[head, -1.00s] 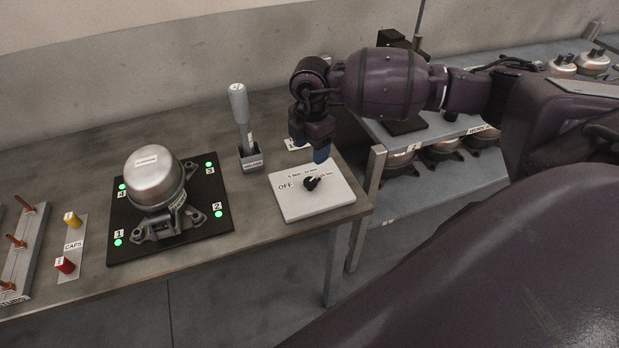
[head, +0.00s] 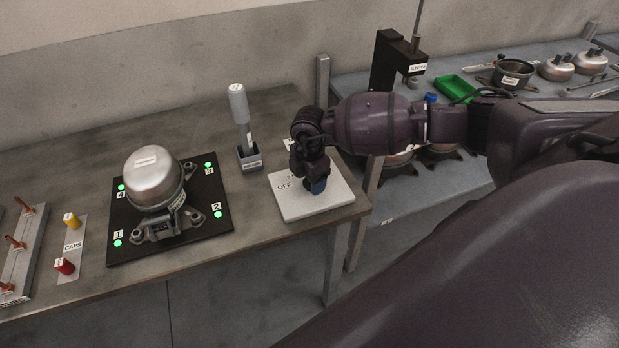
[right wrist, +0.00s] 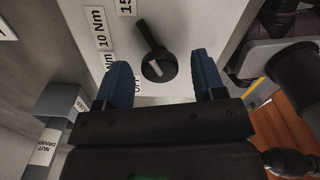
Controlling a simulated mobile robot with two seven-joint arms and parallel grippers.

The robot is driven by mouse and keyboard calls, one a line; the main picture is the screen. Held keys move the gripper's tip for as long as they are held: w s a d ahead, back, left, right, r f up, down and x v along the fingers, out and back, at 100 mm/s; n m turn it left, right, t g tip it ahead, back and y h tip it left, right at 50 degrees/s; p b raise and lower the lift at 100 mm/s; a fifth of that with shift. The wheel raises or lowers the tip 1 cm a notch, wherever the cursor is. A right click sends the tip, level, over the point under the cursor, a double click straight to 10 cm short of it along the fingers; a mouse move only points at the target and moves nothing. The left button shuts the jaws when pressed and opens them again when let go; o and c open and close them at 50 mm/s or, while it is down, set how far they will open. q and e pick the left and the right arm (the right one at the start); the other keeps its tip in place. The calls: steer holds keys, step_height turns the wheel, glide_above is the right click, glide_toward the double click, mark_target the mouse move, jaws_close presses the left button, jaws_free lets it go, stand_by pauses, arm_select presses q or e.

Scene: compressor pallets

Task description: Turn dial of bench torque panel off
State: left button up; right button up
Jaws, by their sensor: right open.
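The bench torque panel (head: 290,208) is a white plate at the right front corner of the workbench, with an OFF label (head: 284,186) on its left. Its black dial (right wrist: 158,65) shows in the right wrist view, its long lever pointing up and slightly left, toward the labels 10 Nm (right wrist: 100,28) and 15. In the head view the dial is hidden behind my right gripper (head: 317,186). That gripper is open, its blue fingers on either side of the dial in the right wrist view (right wrist: 161,70); contact cannot be told. My left gripper is not in view.
A grey nut driver (head: 240,110) stands in its holder (head: 250,158) left of the panel. Further left, a silver compressor (head: 153,178) sits on a black plate (head: 190,235). A shelf with a green tray (head: 457,88) and a black stand (head: 390,62) is at the right.

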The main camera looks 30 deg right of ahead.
steer(key=shift+f, duration=0.15)
steer(key=shift+c, duration=0.3)
steer(key=c, duration=0.9)
steer(key=shift+o, duration=0.2)
